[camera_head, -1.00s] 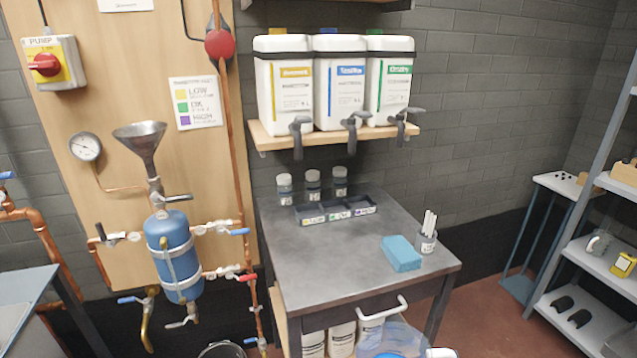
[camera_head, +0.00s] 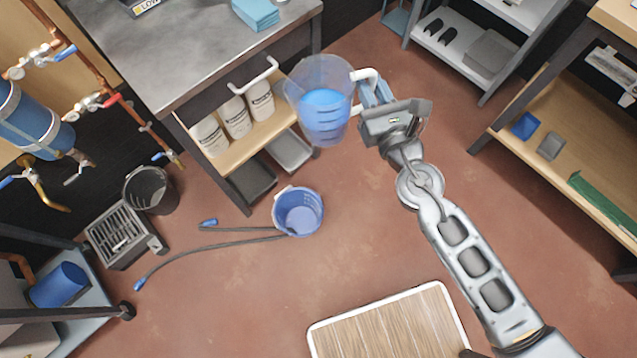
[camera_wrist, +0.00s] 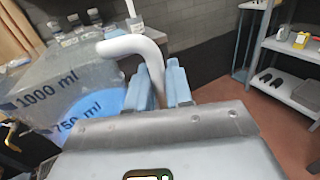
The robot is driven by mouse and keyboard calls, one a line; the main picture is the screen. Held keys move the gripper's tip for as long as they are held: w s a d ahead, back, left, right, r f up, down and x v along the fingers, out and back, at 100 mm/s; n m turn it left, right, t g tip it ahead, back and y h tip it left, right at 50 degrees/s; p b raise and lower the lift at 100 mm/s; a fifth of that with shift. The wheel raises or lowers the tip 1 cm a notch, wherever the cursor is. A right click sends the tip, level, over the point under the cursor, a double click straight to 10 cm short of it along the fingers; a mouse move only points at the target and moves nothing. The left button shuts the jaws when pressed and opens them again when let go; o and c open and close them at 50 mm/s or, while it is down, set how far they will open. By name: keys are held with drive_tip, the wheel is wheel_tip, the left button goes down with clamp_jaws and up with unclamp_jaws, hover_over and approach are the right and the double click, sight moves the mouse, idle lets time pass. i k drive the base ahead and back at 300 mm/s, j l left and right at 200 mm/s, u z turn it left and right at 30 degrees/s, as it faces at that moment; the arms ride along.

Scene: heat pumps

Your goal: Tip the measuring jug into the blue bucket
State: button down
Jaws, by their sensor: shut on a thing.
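The clear measuring jug (camera_head: 309,80) is held up in front of the steel bench, roughly upright, with blue liquid (camera_head: 325,112) in its lower part. My gripper (camera_head: 372,93) is shut on the jug's white handle at the jug's right side. In the wrist view the white handle (camera_wrist: 135,44) runs between the two blue fingers (camera_wrist: 163,85), and the jug's wall (camera_wrist: 60,85) shows 1000 ml and 750 ml marks. The blue bucket (camera_head: 299,212) stands on the red floor, below and a little left of the jug in the head view, apart from it. Its inside looks blue; its contents are unclear.
Hoses with blue ends (camera_head: 215,228) lie on the floor left of the bucket. A black bucket (camera_head: 149,189) and a grated drain unit (camera_head: 122,235) stand farther left. A wooden board (camera_head: 392,325) lies at the front. Floor right of the bucket is clear.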

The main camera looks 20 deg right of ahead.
sight(301, 209)
drive_tip(key=z, duration=1.05)
drive_tip(key=k+j+z, duration=0.35)
drive_tip(key=k+j, duration=0.35)
